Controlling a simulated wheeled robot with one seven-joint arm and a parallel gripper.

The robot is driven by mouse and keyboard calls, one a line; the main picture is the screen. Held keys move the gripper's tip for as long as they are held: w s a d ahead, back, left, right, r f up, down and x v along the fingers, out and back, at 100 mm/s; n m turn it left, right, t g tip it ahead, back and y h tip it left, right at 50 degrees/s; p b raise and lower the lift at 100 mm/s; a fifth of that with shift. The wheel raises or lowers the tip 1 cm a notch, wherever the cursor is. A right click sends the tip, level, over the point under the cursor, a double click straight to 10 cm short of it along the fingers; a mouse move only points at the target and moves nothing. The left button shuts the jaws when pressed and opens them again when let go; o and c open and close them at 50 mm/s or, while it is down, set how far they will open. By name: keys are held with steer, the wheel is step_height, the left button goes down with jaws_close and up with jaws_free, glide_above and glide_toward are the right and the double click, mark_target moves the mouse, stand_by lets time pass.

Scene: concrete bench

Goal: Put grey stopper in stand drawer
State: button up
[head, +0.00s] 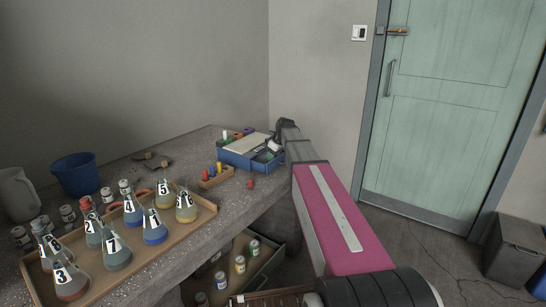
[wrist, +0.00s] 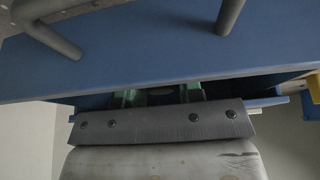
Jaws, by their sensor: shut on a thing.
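The blue drawer unit (head: 243,160) stands at the back right of the bench, with a pale top and small things in its right part. I take it for the stand. My gripper (head: 273,145) is at its right end, in part hidden by my arm. In the wrist view a blue panel (wrist: 150,50) with two grey bars crosses the picture. My gripper (wrist: 160,98) reaches in by the panel's lower edge, its green-tinted fingers partly hidden. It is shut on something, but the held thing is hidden. I cannot make out the grey stopper for certain.
A small wooden rack (head: 215,178) with coloured stoppers and a loose red stopper (head: 250,184) are left of my arm. A wooden tray (head: 203,218) of numbered flasks, a blue bucket (head: 76,174) and a grey jug (head: 18,195) crowd the left. An open tray of jars (head: 268,262) sits below.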

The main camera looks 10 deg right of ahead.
steer(key=shift+f, duration=0.1)
steer(key=o, duration=1)
steer(key=shift+c, duration=0.2)
steer(key=v, duration=1.2)
steer(key=shift+a, duration=0.1)
